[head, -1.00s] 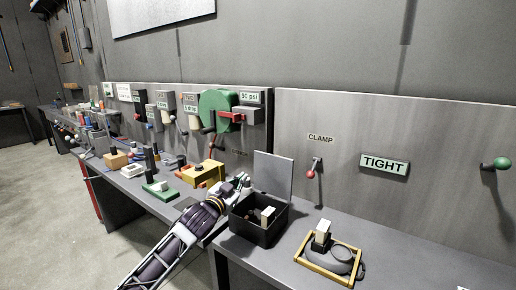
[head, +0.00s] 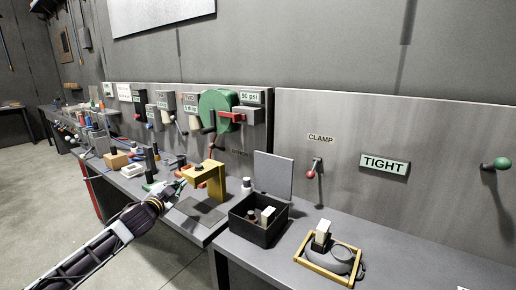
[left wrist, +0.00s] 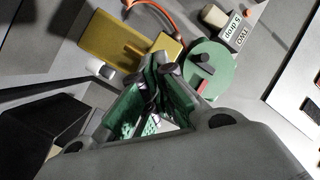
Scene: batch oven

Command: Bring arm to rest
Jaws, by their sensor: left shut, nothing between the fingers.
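My left gripper (head: 176,188) is over the bench's front part, just left of the yellow C-shaped fixture (head: 216,181). It is shut and empty. In the left wrist view its green-lined fingers (left wrist: 158,84) come together, with a yellow block-like body (left wrist: 120,45) and a green disc (left wrist: 208,68) beyond them. My left forearm reaches in from the lower left of the head view. My right gripper is in neither view.
An open black box (head: 258,233) with small parts inside stands right of the fixture. Farther right is a wooden frame (head: 325,272) around a grey round object. A red-knobbed clamp lever (head: 311,174) and TIGHT sign (head: 385,166) are on the wall panel. Floor at lower left is open.

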